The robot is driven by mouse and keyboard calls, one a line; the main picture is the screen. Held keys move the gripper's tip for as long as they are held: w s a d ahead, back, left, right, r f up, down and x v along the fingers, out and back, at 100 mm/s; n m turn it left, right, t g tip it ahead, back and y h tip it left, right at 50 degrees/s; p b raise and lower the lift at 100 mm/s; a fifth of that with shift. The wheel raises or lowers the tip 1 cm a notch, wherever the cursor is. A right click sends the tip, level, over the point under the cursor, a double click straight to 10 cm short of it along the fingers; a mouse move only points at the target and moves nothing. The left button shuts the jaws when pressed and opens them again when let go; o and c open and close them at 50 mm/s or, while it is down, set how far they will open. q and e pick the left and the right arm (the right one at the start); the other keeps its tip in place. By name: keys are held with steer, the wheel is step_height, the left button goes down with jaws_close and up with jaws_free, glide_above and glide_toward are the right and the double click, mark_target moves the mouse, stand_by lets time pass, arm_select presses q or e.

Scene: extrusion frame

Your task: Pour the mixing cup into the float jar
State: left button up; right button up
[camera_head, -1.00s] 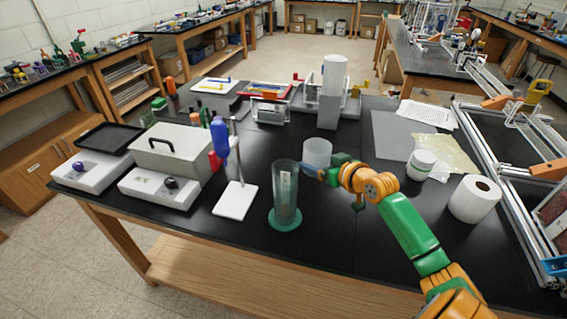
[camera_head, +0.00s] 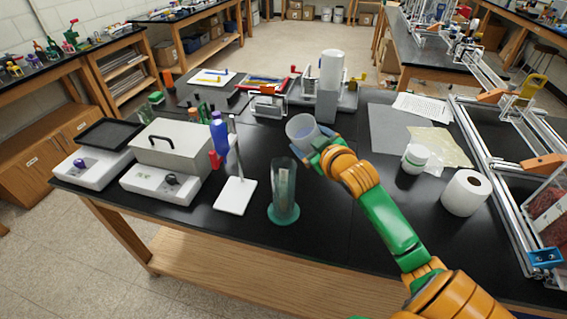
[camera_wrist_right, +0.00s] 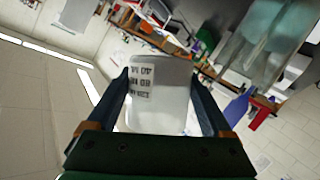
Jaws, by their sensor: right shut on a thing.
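The mixing cup (camera_head: 300,130), a translucent whitish cup, is held by my right gripper (camera_head: 319,150) and tilted with its mouth toward the upper left. In the right wrist view the cup (camera_wrist_right: 157,108) sits between the two fingers, with printed lettering on its side. The float jar (camera_head: 283,192), a tall clear cylinder on a round green base, stands upright on the black bench, in front of and left of the cup. The cup is apart from the jar. The jar (camera_wrist_right: 262,42) also shows at the upper right of the wrist view. My left gripper is in no view.
A stand with a white base (camera_head: 236,196) and a blue bottle (camera_head: 219,136) are left of the jar. A lidded grey box (camera_head: 172,150) is farther left. A white tub (camera_head: 416,158) and a paper roll (camera_head: 466,193) stand right of my arm. The bench front is clear.

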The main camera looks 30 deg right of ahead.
steer(key=shift+s+a+r+n+h, duration=0.1)
steer(key=shift+a+r+n+h, duration=0.3)
steer(key=shift+a+r+n, duration=0.25)
steer(key=shift+a+f+n+t+h, duration=0.2)
steer(key=shift+f+n+t+h, duration=0.25)
steer(key=shift+n, duration=0.2)
steer(key=shift+r+n, duration=0.25)
steer(key=shift+n, duration=0.15)
steer(key=shift+r+n+b, duration=0.15)
steer(key=shift+n+b, duration=0.15)
steer(key=shift+b, duration=0.15)
steer(key=shift+t, duration=0.25)
steer(key=shift+n+h+b, duration=0.35)
steer(key=shift+n+b, duration=0.05)
steer(key=shift+b, duration=0.55)
steer(key=shift+f+n+b, duration=0.25)
steer(key=shift+n+b, duration=0.15)
steer(key=shift+b, duration=0.3)
steer(key=shift+a+r+n+t+b, duration=0.15)
steer(key=shift+r+n+t+b, duration=0.3)
steer(key=shift+n+b, duration=0.3)
steer(key=shift+f+n+t+h+b, duration=0.3)
steer(key=shift+f+n+t+b, duration=0.15)
steer(key=shift+n+b, duration=0.35)
stand_by(0.5)
